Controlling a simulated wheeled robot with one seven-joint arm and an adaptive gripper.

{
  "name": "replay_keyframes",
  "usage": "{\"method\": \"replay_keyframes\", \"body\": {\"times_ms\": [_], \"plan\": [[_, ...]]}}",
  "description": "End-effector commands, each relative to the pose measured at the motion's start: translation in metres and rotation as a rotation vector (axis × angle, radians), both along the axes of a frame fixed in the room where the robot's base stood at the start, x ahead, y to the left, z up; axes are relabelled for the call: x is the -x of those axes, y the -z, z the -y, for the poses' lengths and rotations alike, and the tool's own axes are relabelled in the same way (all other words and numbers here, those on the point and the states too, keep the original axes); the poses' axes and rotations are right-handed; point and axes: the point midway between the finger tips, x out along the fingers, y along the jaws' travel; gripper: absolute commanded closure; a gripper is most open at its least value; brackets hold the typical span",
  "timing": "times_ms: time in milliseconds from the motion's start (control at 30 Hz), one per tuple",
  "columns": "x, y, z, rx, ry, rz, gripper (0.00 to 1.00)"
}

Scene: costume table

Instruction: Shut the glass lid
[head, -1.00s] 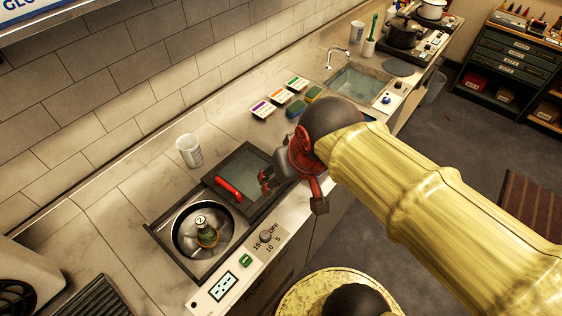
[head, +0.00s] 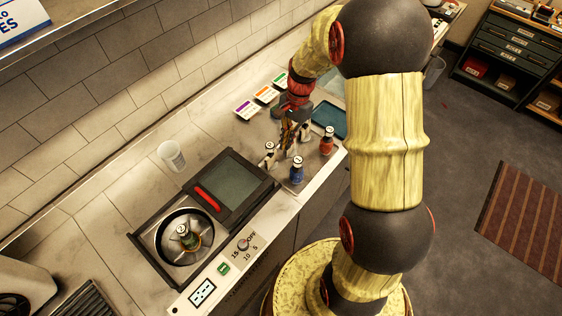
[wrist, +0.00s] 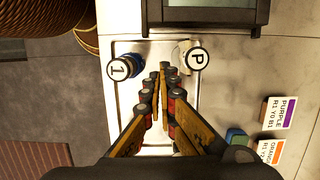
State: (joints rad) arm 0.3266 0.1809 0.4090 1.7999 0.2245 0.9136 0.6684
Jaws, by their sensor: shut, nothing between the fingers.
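The glass lid (head: 236,182) is a dark-framed pane with a red handle (head: 207,198). It lies to the right of the round metal bowl (head: 163,241), which is uncovered. A small dark bottle (head: 188,238) with a round top stands in the bowl. My gripper (head: 284,150) is right of the lid, apart from it, pointing down above a tray of bottles. In the wrist view its fingers (wrist: 160,76) are together with nothing between them. A dark frame edge (wrist: 212,17) shows at the top of that view, probably the lid's.
A white cup (head: 171,156) stands behind the lid. Control panel (head: 223,268) lines the counter's front. Colour cards (head: 265,94) lie farther back.

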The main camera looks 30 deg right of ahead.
Motion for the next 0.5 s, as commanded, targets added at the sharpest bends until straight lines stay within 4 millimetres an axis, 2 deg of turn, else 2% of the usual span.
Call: {"method": "replay_keyframes", "body": {"times_ms": [267, 500], "plan": [[0.0, 0.02, 0.001, -0.009, 0.032, -0.022, 1.0], [0.004, 0.061, -0.009, -0.009, 0.031, -0.022, 1.0]]}}
